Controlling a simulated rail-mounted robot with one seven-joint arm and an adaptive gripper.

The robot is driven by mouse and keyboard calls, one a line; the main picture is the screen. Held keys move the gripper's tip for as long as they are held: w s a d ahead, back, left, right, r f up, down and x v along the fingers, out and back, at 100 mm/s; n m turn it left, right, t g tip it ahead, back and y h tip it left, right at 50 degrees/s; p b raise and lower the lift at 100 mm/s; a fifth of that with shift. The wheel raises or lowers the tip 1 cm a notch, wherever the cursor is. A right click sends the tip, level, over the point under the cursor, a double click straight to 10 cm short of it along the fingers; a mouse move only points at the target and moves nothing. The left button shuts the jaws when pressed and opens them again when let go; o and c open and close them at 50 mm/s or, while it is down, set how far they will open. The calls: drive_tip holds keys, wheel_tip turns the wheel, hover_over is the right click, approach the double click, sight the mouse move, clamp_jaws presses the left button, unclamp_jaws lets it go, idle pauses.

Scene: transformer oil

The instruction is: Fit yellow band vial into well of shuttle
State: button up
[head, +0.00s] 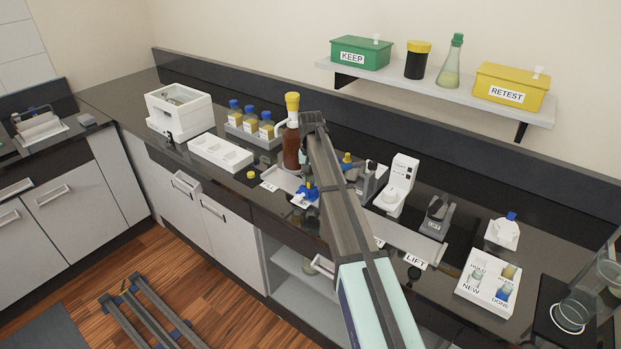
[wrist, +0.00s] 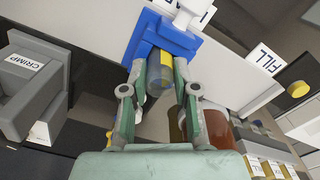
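The yellow band vial (wrist: 158,78) is a grey cylinder with a yellow band, seen between my fingertips in the wrist view. My gripper (wrist: 162,76) has one finger against each side of it. The blue shuttle (wrist: 190,45) lies directly beyond the vial, and the vial's far end overlaps it. The well is hidden, and I cannot tell whether the vial is inside it. In the head view the blue shuttle (head: 307,193) sits on the rail near the brown bottle, partly behind my arm. My fingertips and the vial are hidden there.
A brown bottle (head: 291,146) with a yellow top stands close beside the shuttle; it also shows in the wrist view (wrist: 217,128). The CRIMP station (wrist: 30,85) is at left in the wrist view. A white vial rack (head: 487,287) stands at the right of the counter.

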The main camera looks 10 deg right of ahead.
sight(310, 177)
drive_tip(key=o, duration=0.3)
drive_tip(key=shift+r, duration=0.15)
wheel_tip(310, 177, up, 12)
idle(0.4)
